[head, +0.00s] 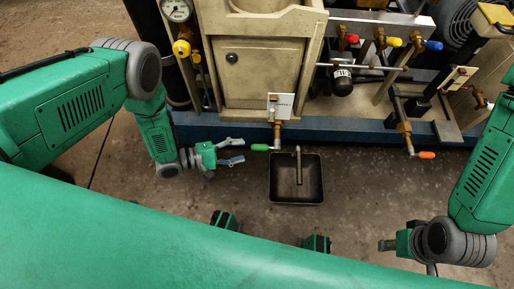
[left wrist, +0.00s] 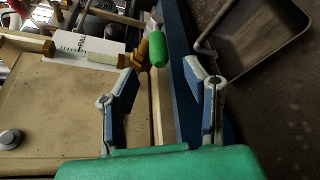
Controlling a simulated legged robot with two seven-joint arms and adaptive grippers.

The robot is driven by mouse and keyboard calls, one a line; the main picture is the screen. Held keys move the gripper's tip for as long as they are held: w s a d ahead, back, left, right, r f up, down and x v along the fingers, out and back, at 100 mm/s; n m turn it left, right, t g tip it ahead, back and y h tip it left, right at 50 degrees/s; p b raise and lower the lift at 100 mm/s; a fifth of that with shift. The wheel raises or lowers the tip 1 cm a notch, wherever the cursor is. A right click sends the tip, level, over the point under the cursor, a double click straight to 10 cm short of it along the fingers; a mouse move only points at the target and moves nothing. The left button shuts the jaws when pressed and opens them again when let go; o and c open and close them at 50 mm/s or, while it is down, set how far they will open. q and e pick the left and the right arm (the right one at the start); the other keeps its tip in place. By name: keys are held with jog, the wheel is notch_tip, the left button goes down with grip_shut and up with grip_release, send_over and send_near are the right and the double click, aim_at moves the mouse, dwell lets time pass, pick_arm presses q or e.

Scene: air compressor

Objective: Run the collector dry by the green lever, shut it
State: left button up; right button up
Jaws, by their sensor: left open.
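The green lever (head: 260,147) sticks out to the left from a brass valve (head: 277,134) at the compressor's lower front, below a white label card (head: 281,105). In the left wrist view the green lever (left wrist: 160,49) lies just beyond and between the fingertips. My left gripper (head: 243,150) is open and empty, just left of the lever's tip; I see no contact. A drain pipe (head: 299,165) reaches over a dark square pan (head: 272,188) on the floor; any liquid is not discernible. My right gripper (head: 384,245) is low at the right, far from the lever, its fingers unclear.
An orange-tipped lever (head: 426,155) sits on another valve to the right. Red (head: 352,38), yellow (head: 394,42) and blue (head: 433,46) handles are above. A gauge (head: 177,10) is at upper left. A blue base rail (head: 340,126) runs along the front; the floor before it is mostly clear.

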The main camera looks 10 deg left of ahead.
aim_at(252, 149)
pick_arm(q)
jog(key=b+x, duration=0.1)
jog(key=x, duration=0.5)
jog(key=shift+w+d+b, duration=0.1)
jog(key=shift+d+b, duration=0.2)
jog(key=shift+d, duration=0.05)
jog(key=shift+a, duration=0.15)
jog(key=shift+c, duration=0.5)
grip_shut()
